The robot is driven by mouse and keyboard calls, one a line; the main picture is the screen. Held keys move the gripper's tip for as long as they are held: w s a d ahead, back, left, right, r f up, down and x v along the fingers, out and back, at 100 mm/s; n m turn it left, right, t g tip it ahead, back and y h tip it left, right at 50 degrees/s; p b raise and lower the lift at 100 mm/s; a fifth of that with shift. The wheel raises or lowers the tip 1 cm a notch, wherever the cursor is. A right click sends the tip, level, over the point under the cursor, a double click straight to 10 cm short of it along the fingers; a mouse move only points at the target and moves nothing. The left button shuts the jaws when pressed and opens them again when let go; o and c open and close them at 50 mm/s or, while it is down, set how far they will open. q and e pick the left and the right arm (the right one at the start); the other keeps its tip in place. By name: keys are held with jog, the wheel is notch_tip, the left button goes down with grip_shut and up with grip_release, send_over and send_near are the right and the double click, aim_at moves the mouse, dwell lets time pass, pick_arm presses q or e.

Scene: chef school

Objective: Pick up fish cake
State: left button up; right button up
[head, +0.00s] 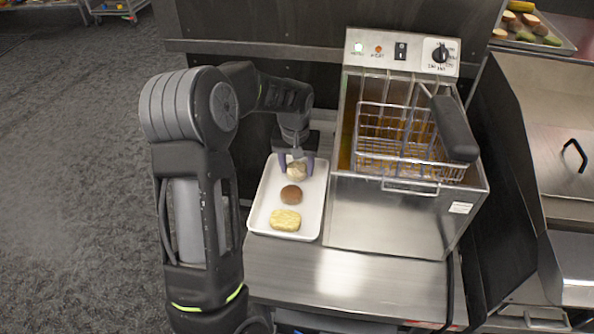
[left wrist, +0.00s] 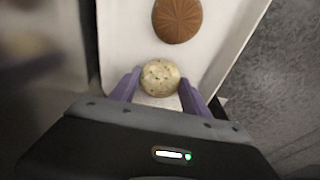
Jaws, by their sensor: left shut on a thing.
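A pale, speckled round cake, which looks like the fish cake (left wrist: 160,77), lies at the far end of a white tray and also shows in the head view (head: 296,171). My left gripper (head: 297,168) comes down over it with its purple fingers on both sides of it. In the left wrist view the fingers of the left gripper (left wrist: 158,88) flank the cake and are shut on it. I cannot tell whether the cake is lifted off the tray. My right gripper is in neither view.
The white tray (head: 257,214) also holds a brown round piece (head: 291,195) and a yellow piece (head: 285,220). A steel fryer (head: 385,222) with a wire basket (head: 400,139) stands close on the right, its black handle (head: 455,128) sticking out. A food tray (head: 557,47) sits at the top right.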

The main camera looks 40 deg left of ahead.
aim_at(297, 168)
pick_arm(q)
jog(key=shift+c, duration=1.1)
notch_tip(297, 168, up, 10)
jog(key=shift+p, duration=0.3)
